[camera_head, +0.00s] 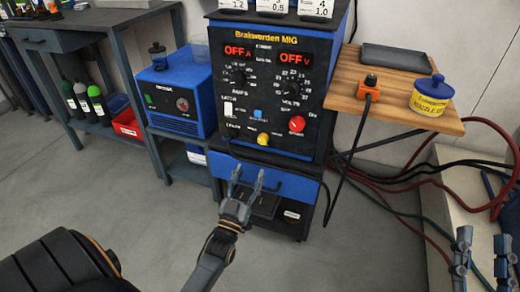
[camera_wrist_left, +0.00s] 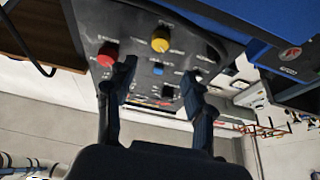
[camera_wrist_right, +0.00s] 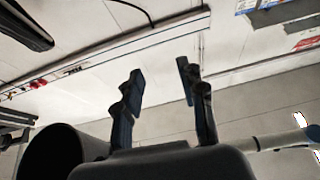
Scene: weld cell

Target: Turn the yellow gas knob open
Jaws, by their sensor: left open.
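The yellow gas knob (camera_head: 263,139) sits low on the front panel of the blue and black Brakwerden MIG welder (camera_head: 275,100). In the left wrist view the yellow knob (camera_wrist_left: 160,40) is beyond my fingertips, above the gap between them. My left gripper (camera_head: 248,175) is open and empty, below the knob in the head view and apart from the panel. My right gripper (camera_head: 482,240) is open and empty at the lower right, far from the welder; its spread fingers also show in the right wrist view (camera_wrist_right: 160,75).
A red knob (camera_head: 297,124) and a blue button (camera_head: 257,114) are close to the yellow one. A blue drawer (camera_head: 290,188) is below the panel. Hoses and cables hang there.

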